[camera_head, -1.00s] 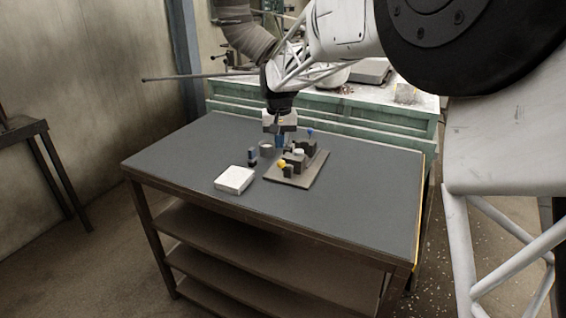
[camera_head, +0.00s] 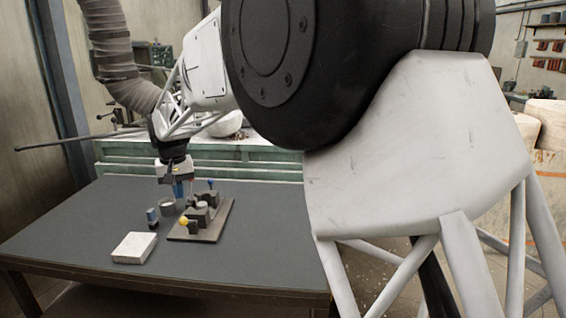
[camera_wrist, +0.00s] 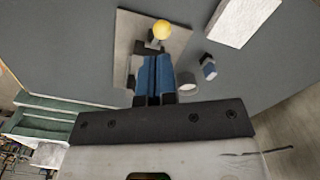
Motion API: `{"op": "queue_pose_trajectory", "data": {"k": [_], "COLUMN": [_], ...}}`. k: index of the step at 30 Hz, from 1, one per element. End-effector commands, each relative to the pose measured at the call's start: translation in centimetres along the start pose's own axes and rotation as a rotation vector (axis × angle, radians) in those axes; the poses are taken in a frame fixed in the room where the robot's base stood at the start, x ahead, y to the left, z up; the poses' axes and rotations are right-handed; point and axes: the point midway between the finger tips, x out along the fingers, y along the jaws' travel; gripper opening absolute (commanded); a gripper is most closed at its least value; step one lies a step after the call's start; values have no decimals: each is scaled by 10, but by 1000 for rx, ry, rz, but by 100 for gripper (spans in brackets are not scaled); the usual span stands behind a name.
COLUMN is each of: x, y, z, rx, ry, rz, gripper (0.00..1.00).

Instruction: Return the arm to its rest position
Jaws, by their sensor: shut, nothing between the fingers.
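My gripper (camera_head: 178,194) hangs pointing down over the dark grey table (camera_head: 60,240), at the back left of the small fixture board (camera_head: 222,222). Its blue fingers are shut and empty; they show in the wrist view (camera_wrist: 154,72), covering part of the board. The board carries dark blocks, a yellow ball (camera_head: 183,221) and a blue knob (camera_head: 210,183). A small grey cup (camera_head: 167,206) stands just left of the board. Whether the fingertips touch anything is unclear. No ladle can be made out.
A white block (camera_head: 134,247) lies on the table's front part. A small blue and black piece (camera_head: 152,217) stands near the cup. A green cabinet (camera_head: 260,165) stands behind the table. The table's left side is clear.

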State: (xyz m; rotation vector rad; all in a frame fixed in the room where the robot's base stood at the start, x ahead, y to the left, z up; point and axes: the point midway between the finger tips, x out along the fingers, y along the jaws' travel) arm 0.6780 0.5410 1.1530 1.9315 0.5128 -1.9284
Motion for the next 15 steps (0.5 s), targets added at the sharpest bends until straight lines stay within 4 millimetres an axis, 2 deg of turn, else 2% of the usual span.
{"op": "queue_pose_trajectory", "data": {"k": [5, 8, 15], "x": [-11, -20, -41], "y": [26, 48, 113], "z": [16, 33, 88], "rx": [22, 41, 100], "ry": [10, 19, 43], "rz": [-1, -2, -2], "gripper": [0, 0, 0]}}
